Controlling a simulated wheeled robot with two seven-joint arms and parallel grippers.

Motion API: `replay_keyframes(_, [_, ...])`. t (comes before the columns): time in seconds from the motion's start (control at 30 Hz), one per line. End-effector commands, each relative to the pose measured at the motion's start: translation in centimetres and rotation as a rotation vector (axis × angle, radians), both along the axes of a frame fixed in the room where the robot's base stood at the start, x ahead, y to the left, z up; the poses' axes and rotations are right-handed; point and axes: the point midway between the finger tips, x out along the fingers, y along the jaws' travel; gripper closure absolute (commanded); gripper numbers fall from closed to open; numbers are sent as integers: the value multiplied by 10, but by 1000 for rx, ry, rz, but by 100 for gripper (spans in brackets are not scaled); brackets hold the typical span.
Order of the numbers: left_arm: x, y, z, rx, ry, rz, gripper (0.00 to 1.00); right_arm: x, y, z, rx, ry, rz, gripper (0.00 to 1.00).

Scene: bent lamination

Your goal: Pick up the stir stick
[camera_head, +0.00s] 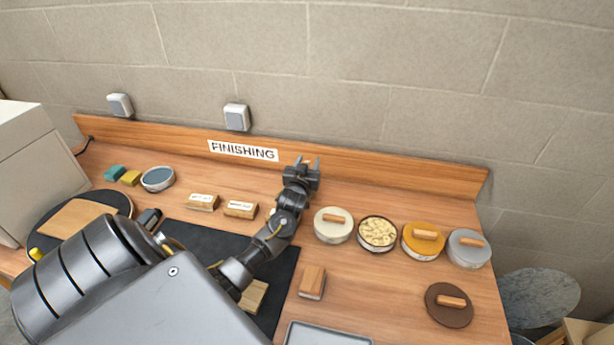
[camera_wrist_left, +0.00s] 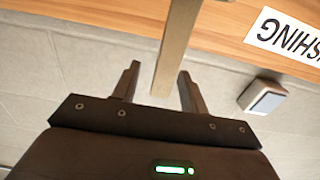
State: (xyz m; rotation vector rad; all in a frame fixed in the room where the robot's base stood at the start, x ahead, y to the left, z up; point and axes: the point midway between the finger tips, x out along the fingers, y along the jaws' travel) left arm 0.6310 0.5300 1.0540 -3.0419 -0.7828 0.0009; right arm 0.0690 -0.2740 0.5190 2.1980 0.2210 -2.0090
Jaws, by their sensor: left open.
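The stir stick (camera_wrist_left: 178,45) is a flat, pale wooden strip. In the left wrist view it comes in from the top edge, and its end lies between the fingers of my left gripper (camera_wrist_left: 160,72). Gaps show between the stick and both fingers, so the gripper is open around its end. In the head view my left gripper (camera_head: 306,163) is at the back of the bench, by the wooden backboard and right of the FINISHING sign. I cannot make out the stick there; the gripper and arm may hide it. My right gripper is not in view.
Several round tubs stand right of my arm, including a white-lidded one (camera_head: 333,225) and an open one (camera_head: 378,233). A brown lid (camera_head: 449,304) and wooden block (camera_head: 312,282) lie nearer. Two labelled blocks (camera_head: 202,202) and a blue bowl (camera_head: 158,179) are left. A dark mat (camera_head: 279,270) lies beneath.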

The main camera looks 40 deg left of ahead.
Motion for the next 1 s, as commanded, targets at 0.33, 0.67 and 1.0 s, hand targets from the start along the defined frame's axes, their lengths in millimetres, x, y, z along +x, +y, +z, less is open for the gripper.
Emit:
replay_keyframes(0.33, [13, 7, 1, 0, 1, -1, 56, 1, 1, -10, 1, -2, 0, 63])
replay_keyframes(0.67, [13, 7, 0, 0, 1, -1, 93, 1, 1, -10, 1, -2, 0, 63])
replay_keyframes(1.0, [13, 7, 1, 0, 0, 0, 100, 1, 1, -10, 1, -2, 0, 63])
